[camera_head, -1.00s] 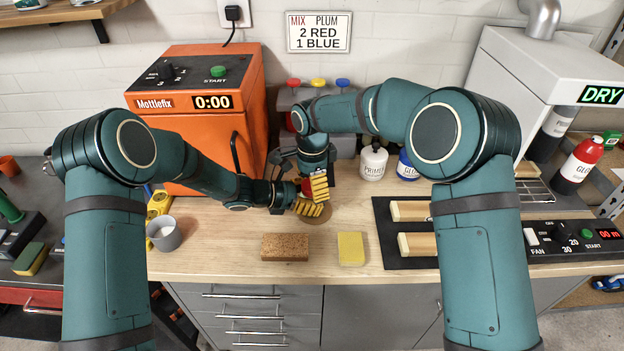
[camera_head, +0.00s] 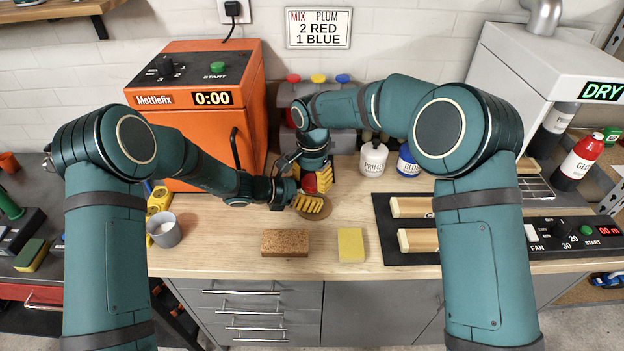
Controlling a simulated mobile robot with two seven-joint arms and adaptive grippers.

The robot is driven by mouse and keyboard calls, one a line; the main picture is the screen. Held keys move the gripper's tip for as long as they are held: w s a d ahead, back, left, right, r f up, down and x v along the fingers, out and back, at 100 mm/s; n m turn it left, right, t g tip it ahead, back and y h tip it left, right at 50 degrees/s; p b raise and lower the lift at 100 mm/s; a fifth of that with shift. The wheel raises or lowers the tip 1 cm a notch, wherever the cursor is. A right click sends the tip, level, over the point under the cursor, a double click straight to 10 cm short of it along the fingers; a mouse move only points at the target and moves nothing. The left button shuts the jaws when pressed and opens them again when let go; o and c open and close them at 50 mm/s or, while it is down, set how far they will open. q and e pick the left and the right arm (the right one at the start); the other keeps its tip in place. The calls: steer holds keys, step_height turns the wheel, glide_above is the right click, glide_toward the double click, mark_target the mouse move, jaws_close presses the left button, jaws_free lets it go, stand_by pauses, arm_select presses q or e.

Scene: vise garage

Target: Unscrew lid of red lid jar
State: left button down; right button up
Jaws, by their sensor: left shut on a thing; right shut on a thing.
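The red lid jar (camera_head: 309,184) stands on the round brown pad (camera_head: 318,215) on the workbench, mostly hidden by my grippers; a patch of red shows between them. My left gripper (camera_head: 309,204) comes in from the left, its yellow fingers low and shut around the jar's body. My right gripper (camera_head: 323,179) points down from above, its yellow fingers shut at the red lid. Whether the lid has loosened cannot be seen.
A rack with red, yellow and blue lids (camera_head: 318,78) stands behind. The orange mixer (camera_head: 205,120) is at left, white (camera_head: 373,160) and blue (camera_head: 407,163) bottles at right. A brown block (camera_head: 285,243) and yellow sponge (camera_head: 351,245) lie in front. A grey cup (camera_head: 164,230) stands left.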

steer(key=shift+n, duration=0.3)
steer(key=o, duration=1.3)
steer(key=shift+c, duration=0.2)
steer(key=shift+o, duration=0.2)
steer(key=shift+r, duration=2.3)
steer(key=shift+r+m, duration=1.1)
steer(key=shift+r, duration=0.35)
steer(key=shift+f, duration=3.8)
